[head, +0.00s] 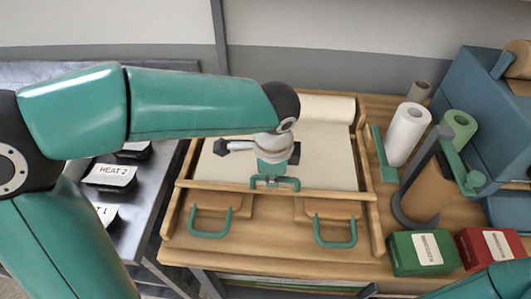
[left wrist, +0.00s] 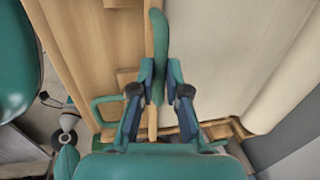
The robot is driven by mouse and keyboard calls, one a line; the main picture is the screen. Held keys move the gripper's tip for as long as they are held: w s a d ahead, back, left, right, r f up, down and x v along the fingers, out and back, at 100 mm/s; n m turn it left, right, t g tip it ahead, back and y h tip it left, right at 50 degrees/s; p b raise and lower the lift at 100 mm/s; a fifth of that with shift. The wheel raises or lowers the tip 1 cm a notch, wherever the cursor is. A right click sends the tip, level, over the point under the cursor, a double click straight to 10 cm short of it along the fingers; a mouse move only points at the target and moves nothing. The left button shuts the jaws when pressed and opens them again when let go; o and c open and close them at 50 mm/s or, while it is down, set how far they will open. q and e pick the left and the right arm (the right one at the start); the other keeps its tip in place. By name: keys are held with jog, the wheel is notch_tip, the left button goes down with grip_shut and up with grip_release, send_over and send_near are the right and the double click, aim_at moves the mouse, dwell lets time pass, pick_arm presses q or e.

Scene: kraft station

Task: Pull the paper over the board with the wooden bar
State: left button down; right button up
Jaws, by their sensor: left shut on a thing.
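The wooden bar (head: 225,186) lies across the front of a wooden frame and carries a green handle (left wrist: 157,50). My left gripper (head: 275,180) is over the bar's middle. In the left wrist view my left gripper (left wrist: 160,85) has its fingers on both sides of the handle and is shut on it. White paper (head: 325,155) covers the area behind the bar, coming from a roll (head: 325,107) at the back. Wooden boards (head: 330,208) with green U-shaped handles show in front of the bar. My right gripper is not visible.
To the right stand a white roll (head: 408,132), a green roll (head: 460,127) and a brown roll (head: 425,190) in a holder. A green box (head: 423,253) and a red box (head: 492,248) sit at the front right. A metal bench with labelled black items (head: 110,178) is left.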

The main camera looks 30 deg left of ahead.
pick_arm(q)
jog(key=s+d+b, duration=0.1)
jog(key=s+d, duration=0.2)
jog(key=s, duration=0.5)
jog(key=shift+s+d, duration=0.1)
jog(key=c, duration=1.2)
grip_release()
jog(key=shift+r, duration=0.1)
jog(key=r, duration=0.4)
jog(key=s+r, duration=0.1)
jog(key=r, duration=0.2)
jog(key=s+r, duration=0.1)
jog(key=r, duration=0.3)
jog(key=shift+d+r, duration=0.3)
jog(key=shift+d, duration=0.1)
jog(key=shift+s, duration=0.1)
